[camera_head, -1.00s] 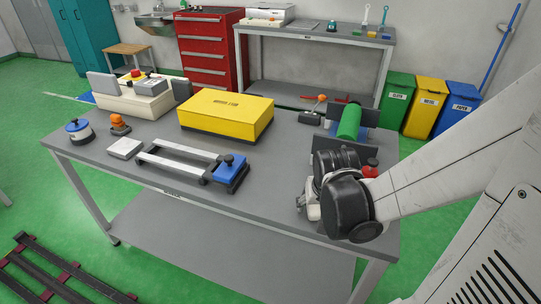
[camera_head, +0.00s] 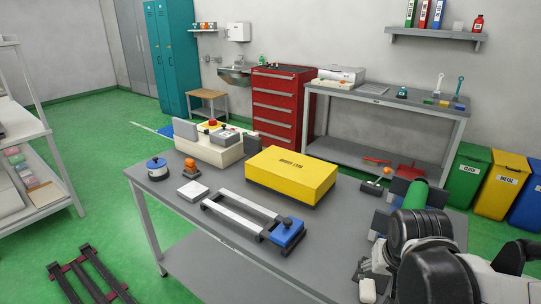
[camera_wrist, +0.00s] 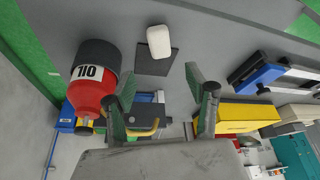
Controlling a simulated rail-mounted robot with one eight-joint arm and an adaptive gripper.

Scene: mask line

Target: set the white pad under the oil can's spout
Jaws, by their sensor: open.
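My gripper (camera_wrist: 163,100) is open and empty in the wrist view, its two fingers spread over the workbench. A rounded white pad (camera_wrist: 159,41) lies ahead of the fingertips, overlapping a dark square plate (camera_wrist: 157,62). In the head view a white piece (camera_head: 368,290) near the bench's front edge seems to be this pad. A red oil can (camera_wrist: 90,92) with a black end and an OIL label is left of the fingers in the wrist view, apart from the pad. The can is hidden in the head view.
A yellow box (camera_head: 291,174), a blue-ended metal frame (camera_head: 287,232), a light square block (camera_head: 193,191) and a blue-topped container (camera_head: 157,168) stand on the bench. A green cylinder (camera_head: 438,192) is beside my arm.

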